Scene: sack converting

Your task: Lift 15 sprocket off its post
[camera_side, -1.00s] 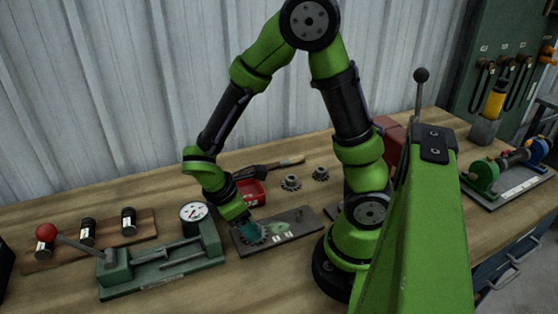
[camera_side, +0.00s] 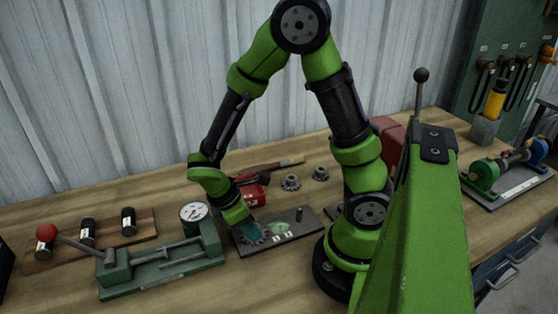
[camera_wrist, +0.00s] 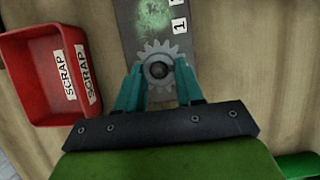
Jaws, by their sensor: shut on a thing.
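The grey toothed sprocket (camera_wrist: 157,50) lies between the two teal fingers of my gripper (camera_wrist: 158,74) in the wrist view. The fingers are shut on it from either side. A dark round post end (camera_wrist: 158,70) shows in its centre hole. In the side view my gripper (camera_side: 252,231) points down at the left end of the dark plate (camera_side: 307,227), and the sprocket (camera_side: 263,237) is partly hidden by the fingers. I cannot tell whether it is raised from the plate. A bare post (camera_side: 299,213) stands at the plate's other end.
A red scrap bin (camera_wrist: 40,98) is left of the plate in the wrist view. Two loose gears (camera_side: 291,183) (camera_side: 320,173) and a hammer (camera_side: 270,168) lie behind. A green fixture with a dial gauge (camera_side: 194,213) stands close on the left.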

